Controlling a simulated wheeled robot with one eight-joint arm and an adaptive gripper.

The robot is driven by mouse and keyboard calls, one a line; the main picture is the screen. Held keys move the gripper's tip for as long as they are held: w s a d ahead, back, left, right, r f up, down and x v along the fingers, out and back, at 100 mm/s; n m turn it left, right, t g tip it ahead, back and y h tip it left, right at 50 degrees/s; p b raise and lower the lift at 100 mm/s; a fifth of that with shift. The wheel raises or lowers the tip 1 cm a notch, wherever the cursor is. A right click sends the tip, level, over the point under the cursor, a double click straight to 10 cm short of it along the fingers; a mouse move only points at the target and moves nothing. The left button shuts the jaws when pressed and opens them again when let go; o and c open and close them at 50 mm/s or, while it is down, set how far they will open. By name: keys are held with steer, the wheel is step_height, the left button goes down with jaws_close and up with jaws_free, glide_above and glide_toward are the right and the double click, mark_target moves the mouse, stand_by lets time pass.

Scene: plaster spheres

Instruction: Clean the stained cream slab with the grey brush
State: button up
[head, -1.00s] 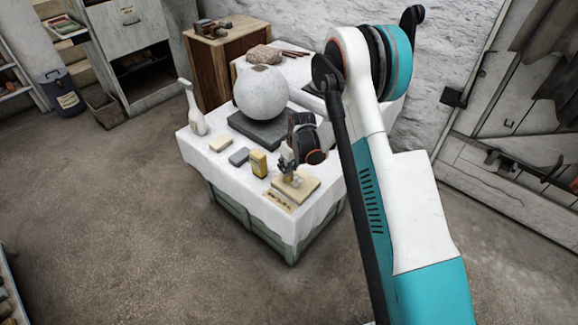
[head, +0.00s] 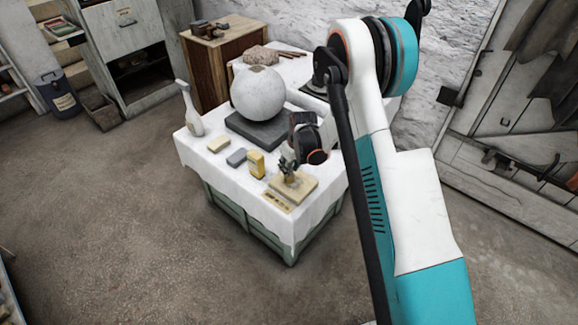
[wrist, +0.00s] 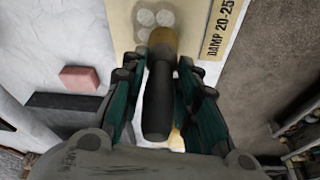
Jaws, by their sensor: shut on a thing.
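The cream slab (head: 308,187) lies flat near the front right corner of the white-covered table. In the wrist view the slab (wrist: 198,18) shows several round grey stains (wrist: 146,18) close to the brush tip. My gripper (wrist: 157,78) is shut on the grey brush (wrist: 157,105), which has a dark handle and a brownish band at its far end. In the head view my gripper (head: 289,162) is over the slab with the brush pointing down. The bristles are hidden, so I cannot tell whether they touch the slab.
A label strip (head: 277,201) runs along the slab's front side. A yellow box (head: 256,164), a grey block (head: 237,157) and a cream block (head: 219,145) stand to the left.

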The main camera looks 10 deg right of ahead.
steer(key=shift+f, duration=0.6)
stand_by(0.3)
steer(key=shift+s+d, duration=0.5)
steer(key=shift+s, duration=0.1)
steer(key=shift+w+a, duration=0.1)
steer(key=shift+w+a, duration=0.8)
steer(key=shift+w, duration=0.35)
steer(key=shift+s+d, duration=0.45)
steer(key=shift+s, duration=0.2)
steer(key=shift+s+d, duration=0.4)
steer(key=shift+s, duration=0.2)
